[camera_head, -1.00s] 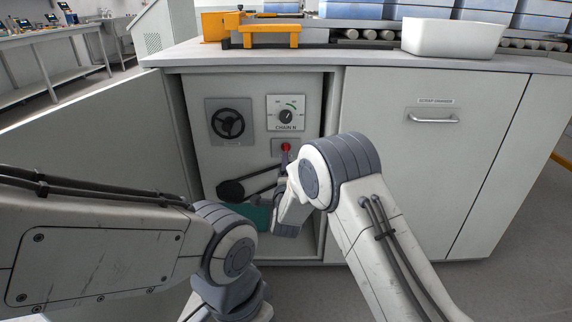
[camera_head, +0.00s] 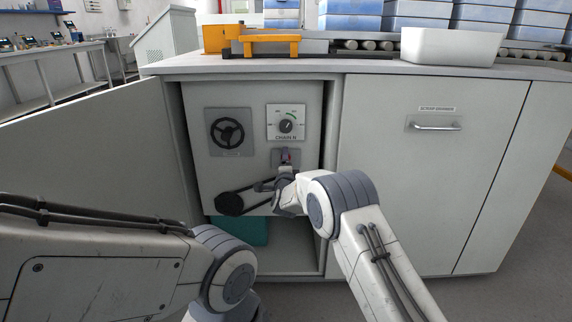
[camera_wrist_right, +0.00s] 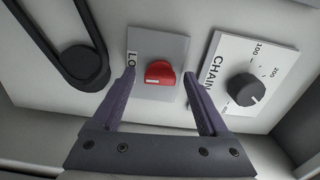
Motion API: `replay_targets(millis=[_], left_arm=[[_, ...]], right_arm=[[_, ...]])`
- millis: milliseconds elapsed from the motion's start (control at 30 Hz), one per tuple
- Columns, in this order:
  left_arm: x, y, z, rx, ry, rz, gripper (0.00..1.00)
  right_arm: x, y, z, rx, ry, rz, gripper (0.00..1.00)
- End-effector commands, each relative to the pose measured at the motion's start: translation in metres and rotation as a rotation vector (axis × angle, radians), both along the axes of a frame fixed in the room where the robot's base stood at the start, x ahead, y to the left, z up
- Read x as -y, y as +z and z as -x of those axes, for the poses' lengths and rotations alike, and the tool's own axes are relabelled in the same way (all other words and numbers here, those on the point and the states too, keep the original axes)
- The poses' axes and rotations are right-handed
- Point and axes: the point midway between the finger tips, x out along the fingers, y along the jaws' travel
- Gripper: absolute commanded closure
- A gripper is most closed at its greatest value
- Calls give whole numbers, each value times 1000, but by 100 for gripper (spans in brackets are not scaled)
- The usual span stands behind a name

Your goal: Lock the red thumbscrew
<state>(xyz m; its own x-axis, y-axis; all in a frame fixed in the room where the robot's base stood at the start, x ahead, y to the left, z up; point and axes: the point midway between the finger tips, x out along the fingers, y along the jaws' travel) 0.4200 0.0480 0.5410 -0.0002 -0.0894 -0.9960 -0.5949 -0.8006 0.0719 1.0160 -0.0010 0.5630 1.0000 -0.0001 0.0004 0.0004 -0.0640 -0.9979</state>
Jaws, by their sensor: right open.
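The red thumbscrew (camera_wrist_right: 160,73) sits on a small grey plate (camera_wrist_right: 172,48) on the cabinet's inner panel. Part of the plate's lettering, "LO", shows. In the right wrist view my right gripper (camera_wrist_right: 160,76) is open, with one finger on each side of the thumbscrew and a gap to both. In the head view the thumbscrew (camera_head: 286,157) is small and partly covered by my right gripper (camera_head: 284,165), which is in front of it. My left arm comes in at the lower left; its gripper is not in view.
The dial marked CHAIN (camera_head: 286,122) is above the thumbscrew, with a black handwheel (camera_head: 227,132) to its left. A black belt drive (camera_head: 231,204) is below left. The open cabinet door (camera_head: 95,155) stands at the left. A teal object (camera_head: 243,228) lies at the bottom.

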Motion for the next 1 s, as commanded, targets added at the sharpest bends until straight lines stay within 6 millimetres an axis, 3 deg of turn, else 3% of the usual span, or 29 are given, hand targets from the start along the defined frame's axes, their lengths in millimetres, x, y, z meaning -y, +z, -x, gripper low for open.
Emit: replay_targets(millis=[133, 167, 333, 367, 667, 1000], left_arm=[[0, 0, 0, 0, 0, 0, 50], [0, 0, 0, 0, 0, 0, 50], [0, 0, 0, 0, 0, 0, 50], [0, 0, 0, 0, 0, 0, 50], [0, 3, 0, 0, 0, 0, 50], [0, 20, 0, 0, 0, 0, 50]], right_arm=[[0, 0, 0, -1, 0, 0, 22], [0, 0, 0, -1, 0, 0, 30], [0, 0, 0, -1, 0, 0, 95], [0, 0, 0, -1, 0, 0, 100], [0, 0, 1, -2, 1, 33, 100], [0, 1, 1, -3, 1, 245, 100]])
